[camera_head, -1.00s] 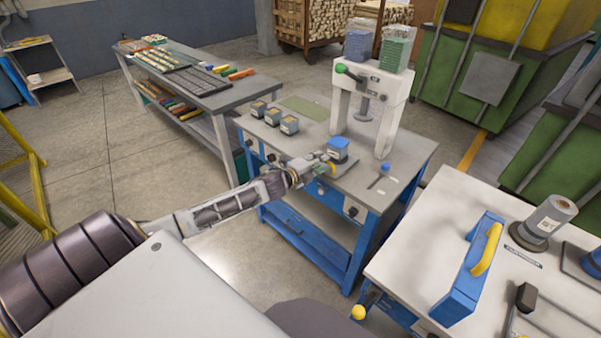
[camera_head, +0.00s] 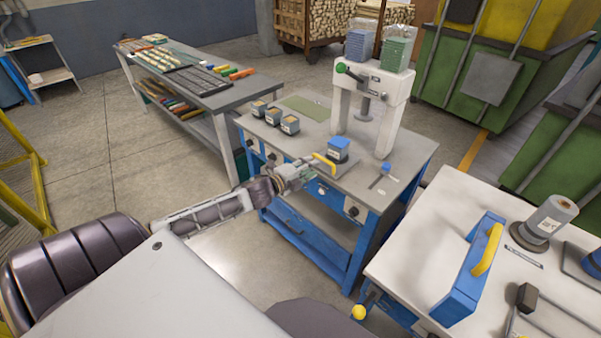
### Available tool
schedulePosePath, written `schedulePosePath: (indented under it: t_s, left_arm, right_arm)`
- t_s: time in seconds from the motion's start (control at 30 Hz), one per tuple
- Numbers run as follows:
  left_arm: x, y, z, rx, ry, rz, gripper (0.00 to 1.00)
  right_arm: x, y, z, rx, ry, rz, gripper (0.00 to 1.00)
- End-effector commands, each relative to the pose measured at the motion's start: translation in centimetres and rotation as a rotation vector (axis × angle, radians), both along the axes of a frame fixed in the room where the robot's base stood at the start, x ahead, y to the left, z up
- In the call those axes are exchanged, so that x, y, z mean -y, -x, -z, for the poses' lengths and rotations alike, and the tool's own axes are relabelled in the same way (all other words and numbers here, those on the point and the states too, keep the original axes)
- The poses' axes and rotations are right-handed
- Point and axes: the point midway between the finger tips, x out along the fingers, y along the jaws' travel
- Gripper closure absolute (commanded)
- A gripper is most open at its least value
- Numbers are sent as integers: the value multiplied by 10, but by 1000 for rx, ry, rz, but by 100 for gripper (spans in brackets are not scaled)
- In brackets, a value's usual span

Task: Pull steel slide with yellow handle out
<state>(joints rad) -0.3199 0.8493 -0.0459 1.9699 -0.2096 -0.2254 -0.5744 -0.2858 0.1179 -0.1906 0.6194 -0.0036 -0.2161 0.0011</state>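The steel slide (camera_head: 347,166) lies on the blue-framed workbench, below the press, with its yellow handle (camera_head: 324,161) at its left end. A dark block with a blue top (camera_head: 338,150) sits at the slide. My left gripper (camera_head: 306,169) is just left of the yellow handle, at the bench's front edge. It is small in view, and I cannot tell whether its fingers are open or touch the handle. My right gripper is not in view.
The white press (camera_head: 395,95) stands behind the slide. Several dark blocks (camera_head: 289,125) stand at the bench's left. A small blue-knobbed part (camera_head: 385,168) lies right of the slide. A pale table (camera_head: 420,240) with a blue, yellow-handled box (camera_head: 468,275) is at right.

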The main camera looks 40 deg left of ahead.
Motion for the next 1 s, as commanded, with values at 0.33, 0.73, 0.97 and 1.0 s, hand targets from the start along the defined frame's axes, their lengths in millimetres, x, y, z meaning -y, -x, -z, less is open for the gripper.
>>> schedulePosePath:
  t_s: [0.33, 0.73, 0.97, 1.0]
  left_arm:
    - [-3, 20, -3, -2, 1, 0, 67]
    - [-5, 36, -6, -1, 1, 0, 67]
    - [-5, 37, -7, -1, 1, 0, 67]
    - [-5, 37, -7, -1, 1, 0, 67]
  right_arm:
    - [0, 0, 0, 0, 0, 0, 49]
    - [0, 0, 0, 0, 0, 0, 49]
    - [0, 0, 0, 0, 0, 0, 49]
    - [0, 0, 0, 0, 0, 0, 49]
